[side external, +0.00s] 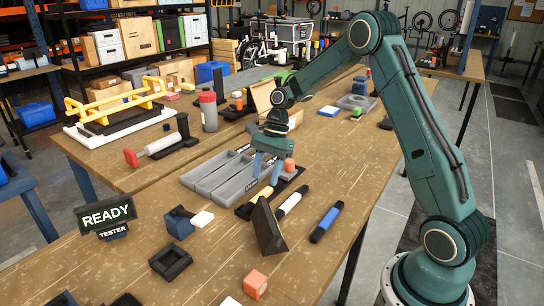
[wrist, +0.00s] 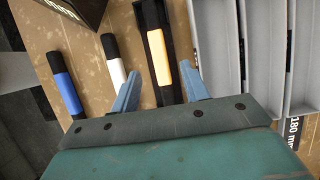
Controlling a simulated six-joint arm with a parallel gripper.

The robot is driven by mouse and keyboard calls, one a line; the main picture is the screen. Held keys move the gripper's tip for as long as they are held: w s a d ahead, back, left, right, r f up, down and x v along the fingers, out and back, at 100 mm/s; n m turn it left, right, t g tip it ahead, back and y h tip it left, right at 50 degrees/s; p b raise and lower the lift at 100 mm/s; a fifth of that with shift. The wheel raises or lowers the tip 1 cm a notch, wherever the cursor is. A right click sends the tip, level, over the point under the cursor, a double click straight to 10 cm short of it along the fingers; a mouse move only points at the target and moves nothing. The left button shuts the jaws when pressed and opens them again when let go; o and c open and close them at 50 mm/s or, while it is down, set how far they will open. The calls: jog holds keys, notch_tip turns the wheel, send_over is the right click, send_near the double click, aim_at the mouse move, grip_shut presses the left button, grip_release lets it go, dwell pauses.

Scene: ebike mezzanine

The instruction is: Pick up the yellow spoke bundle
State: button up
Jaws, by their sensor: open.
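My gripper (side external: 265,180) is open and empty, pointing down above the bundle. In the wrist view the blue fingertips (wrist: 159,70) sit to either side of the yellow band. I cannot tell the exact height gap, but no grip shows.
A white bundle (side external: 290,203) and a blue bundle (side external: 327,221) lie to the right. A dark wedge (side external: 267,228) stands close in front. A grey compartment tray (side external: 215,177) is at the left. An orange cube (side external: 255,284) sits near the front.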

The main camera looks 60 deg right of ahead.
aim_at(261, 194)
jog(key=shift+a+f, duration=0.1)
jog(key=shift+f, duration=0.05)
jog(key=shift+a+x, duration=0.15)
jog(key=shift+x, duration=1.15)
jog(key=shift+a+x, duration=0.15)
jog(key=shift+x, duration=1.1)
grip_shut()
notch_tip(261, 194, up, 10)
